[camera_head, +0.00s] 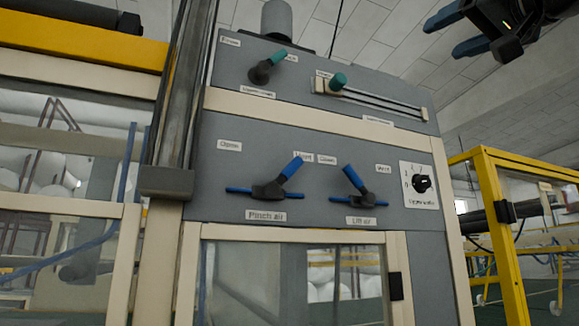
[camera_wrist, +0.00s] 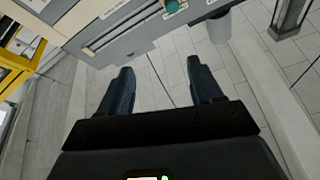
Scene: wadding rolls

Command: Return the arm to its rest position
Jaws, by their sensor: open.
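My gripper (camera_head: 459,32) shows at the top right of the head view, in front of the ceiling and apart from the grey control panel (camera_head: 290,150). In the wrist view my gripper (camera_wrist: 160,85) has its two dark blue fingers spread with nothing between them. It is open and empty. Most of my arm is outside the head view.
The panel carries a Pinch air lever (camera_head: 278,182), a Lift air lever (camera_head: 355,185), a green-knobbed lever (camera_head: 266,68), a green slider knob (camera_head: 338,81) and a black rotary knob (camera_head: 422,183). A yellow frame (camera_head: 497,230) stands at right. The space around my gripper looks clear.

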